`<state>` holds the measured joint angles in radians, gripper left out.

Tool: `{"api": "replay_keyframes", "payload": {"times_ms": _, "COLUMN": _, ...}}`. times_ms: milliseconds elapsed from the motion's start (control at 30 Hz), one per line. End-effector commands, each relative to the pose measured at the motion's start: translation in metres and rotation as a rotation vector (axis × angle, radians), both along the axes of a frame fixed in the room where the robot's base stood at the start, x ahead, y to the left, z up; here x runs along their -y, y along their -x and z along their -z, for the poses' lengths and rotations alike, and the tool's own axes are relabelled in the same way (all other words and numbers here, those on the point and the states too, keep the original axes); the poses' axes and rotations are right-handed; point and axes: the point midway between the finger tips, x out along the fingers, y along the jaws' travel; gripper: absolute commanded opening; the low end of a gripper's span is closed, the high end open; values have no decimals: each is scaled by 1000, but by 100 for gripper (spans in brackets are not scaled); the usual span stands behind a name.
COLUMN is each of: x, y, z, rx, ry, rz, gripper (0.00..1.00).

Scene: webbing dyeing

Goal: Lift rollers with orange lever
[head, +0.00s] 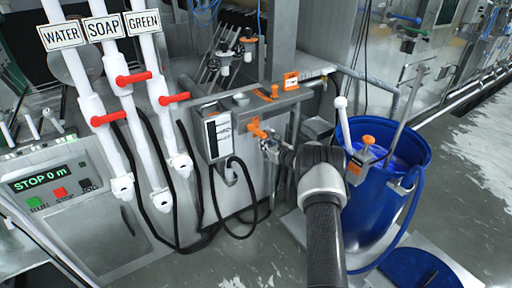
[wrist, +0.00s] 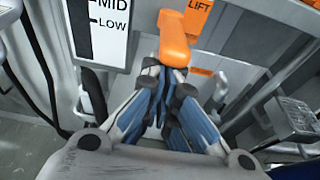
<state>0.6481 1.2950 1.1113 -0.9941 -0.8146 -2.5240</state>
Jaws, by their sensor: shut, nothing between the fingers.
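The orange lever (head: 257,129) sticks out from the grey machine housing in the middle of the head view. In the wrist view the orange lever (wrist: 173,38) stands just beyond my fingertips, beside an orange LIFT label (wrist: 198,14). My gripper (wrist: 167,78) is shut and empty, its fingers together just below the lever's near end. In the head view my gripper (head: 267,144) is at the lever's lower right. I cannot tell whether the fingertips touch the lever. The rollers cannot be made out clearly.
A white MID/LOW gauge (wrist: 105,22) is left of the lever. A blue barrel (head: 385,185) stands right of my arm. White pipes with red valve handles (head: 134,78) and a control panel (head: 60,190) are on the left. Black hoses hang between.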

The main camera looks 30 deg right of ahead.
Motion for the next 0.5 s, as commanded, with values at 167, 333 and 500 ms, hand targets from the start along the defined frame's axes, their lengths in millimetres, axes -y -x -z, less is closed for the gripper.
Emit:
{"api": "replay_keyframes", "payload": {"times_ms": 167, "x": 3, "y": 2, "z": -19, "rx": -13, "ry": 1, "rz": -1, "gripper": 0}}
{"api": "replay_keyframes", "payload": {"times_ms": 333, "x": 3, "y": 0, "z": -35, "rx": -120, "ry": 10, "rz": -2, "gripper": 0}}
{"api": "replay_keyframes", "payload": {"times_ms": 500, "x": 3, "y": 0, "z": -41, "rx": -152, "ry": 6, "rz": -1, "gripper": 0}}
